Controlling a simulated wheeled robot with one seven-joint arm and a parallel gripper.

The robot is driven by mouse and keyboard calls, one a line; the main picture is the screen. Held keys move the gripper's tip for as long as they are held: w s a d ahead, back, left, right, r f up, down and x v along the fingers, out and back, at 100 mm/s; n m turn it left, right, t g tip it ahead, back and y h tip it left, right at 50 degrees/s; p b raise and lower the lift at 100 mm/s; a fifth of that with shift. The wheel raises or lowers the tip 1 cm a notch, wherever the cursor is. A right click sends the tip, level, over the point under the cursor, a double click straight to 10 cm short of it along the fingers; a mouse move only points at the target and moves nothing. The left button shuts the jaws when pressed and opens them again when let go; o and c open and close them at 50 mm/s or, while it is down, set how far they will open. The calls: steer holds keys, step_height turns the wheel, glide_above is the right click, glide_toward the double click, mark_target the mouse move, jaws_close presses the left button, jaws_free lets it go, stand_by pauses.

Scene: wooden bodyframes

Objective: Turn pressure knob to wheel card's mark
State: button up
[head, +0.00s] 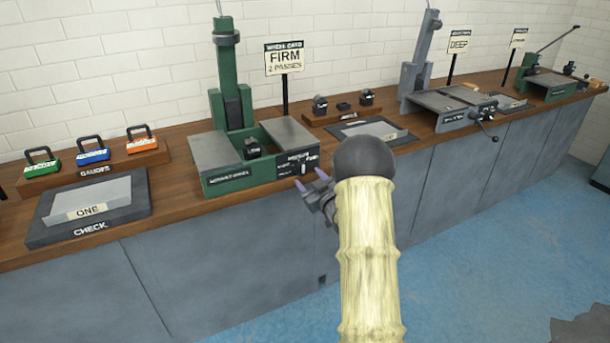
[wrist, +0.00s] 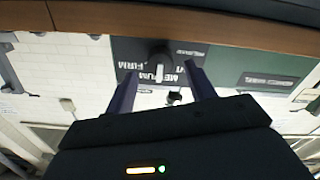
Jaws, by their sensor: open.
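The wheel card (head: 285,58) on a post reads FIRM, 2 PASSES. The pressure knob (wrist: 160,60) is dark with a white pointer, on the front panel of the green abrasive wheel machine (head: 245,179). In the wrist view the pointer stands upright in the picture, at the MEDIUM label; the FIRM label lies to one side. In the head view the knob (head: 303,169) is small beside my gripper. My gripper (head: 310,179) is open, in front of the panel. In the wrist view its two fingers (wrist: 162,68) lie either side of the knob; contact is not visible.
A gauge rack (head: 95,170) and a check tray (head: 90,207) stand left on the wooden bench. Another tray (head: 370,131) and a grey machine (head: 440,105) stand to the right.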

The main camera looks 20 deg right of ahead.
mark_target(303, 172)
steer(key=shift+w+a, duration=0.1)
steer(key=shift+w, duration=1.7)
steer(key=c, duration=1)
steer(key=shift+m, duration=0.5)
steer(key=m+p, duration=0.1)
steer(key=m, duration=0.4)
steer(key=m+p, duration=0.2)
steer(key=m, duration=0.4)
